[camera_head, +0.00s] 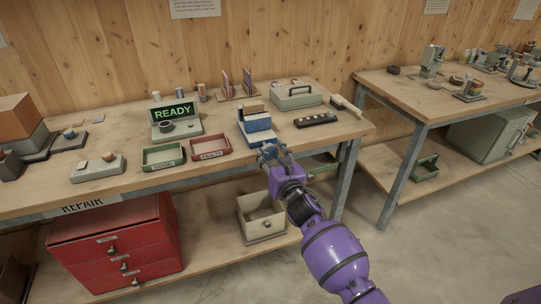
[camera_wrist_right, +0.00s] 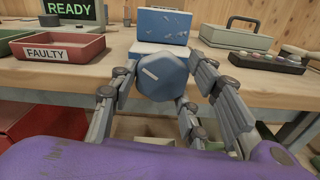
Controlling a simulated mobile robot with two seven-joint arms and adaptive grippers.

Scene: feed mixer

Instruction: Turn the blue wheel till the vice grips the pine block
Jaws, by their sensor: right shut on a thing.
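The blue vice (camera_head: 257,123) stands at the front edge of the workbench, and its worn jaw face shows in the right wrist view (camera_wrist_right: 163,25). The pine block (camera_head: 253,105) is a tan piece at the top of the vice; in the wrist view it is hidden. The blue wheel (camera_wrist_right: 160,76) faces my right wrist camera, with a pale mark on its front. My right gripper (camera_head: 270,153) has its fingers on both sides of the wheel and is shut on it. Whether the jaws touch the block I cannot tell. My left gripper is out of view.
A red tray marked FAULTY (camera_head: 210,153) and a green tray marked GOOD (camera_head: 163,163) lie left of the vice. A toolbox (camera_head: 297,101) and a dark strip with knobs (camera_head: 315,120) are to the right. An open bin (camera_head: 262,224) sits on the shelf below.

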